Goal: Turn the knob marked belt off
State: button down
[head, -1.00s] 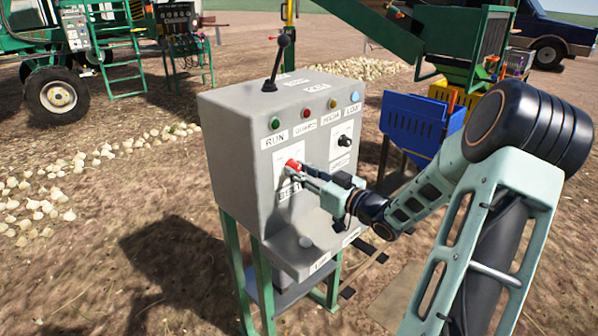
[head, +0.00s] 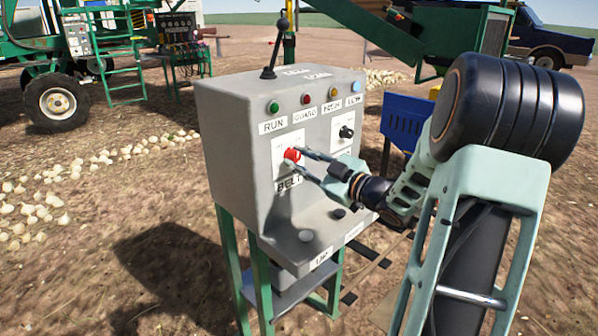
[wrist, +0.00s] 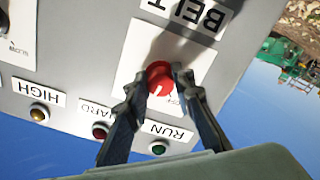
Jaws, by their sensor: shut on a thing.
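The red belt knob (head: 291,155) sits on a white plate above the BELT label (head: 289,183) on the grey control box (head: 232,150). My gripper (head: 303,161) reaches it from the right, its fingers above and below the knob. In the wrist view, the red knob (wrist: 160,78) lies between the two dark fingertips of my gripper (wrist: 157,82), which are shut on it. A white mark shows on the knob's face. The picture there is upside down, with the BELT label (wrist: 187,14) at the top. Small print on the plate is partly hidden by a finger.
A black knob (head: 346,132) is to the right on the same panel. Coloured lamps, including a green one (head: 273,107), line the top. A black lever (head: 276,45) stands on the box. A lower ledge (head: 275,255) with buttons juts out beneath my gripper.

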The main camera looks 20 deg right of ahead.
jog(key=n+b, duration=0.4)
jog(key=b, duration=0.1)
jog(key=n+b, duration=0.2)
jog(key=b, duration=0.1)
jog(key=shift+f, duration=0.3)
jog(key=n+b, duration=0.3)
jog(key=shift+r, duration=0.15)
jog(key=shift+d+r+n+b, duration=0.1)
jog(key=shift+r+n+b, duration=0.05)
jog(key=shift+n+b, duration=0.8)
jog(key=c, duration=1.7)
grip_release()
jog(key=shift+r, duration=0.1)
jog(key=shift+o, duration=0.2)
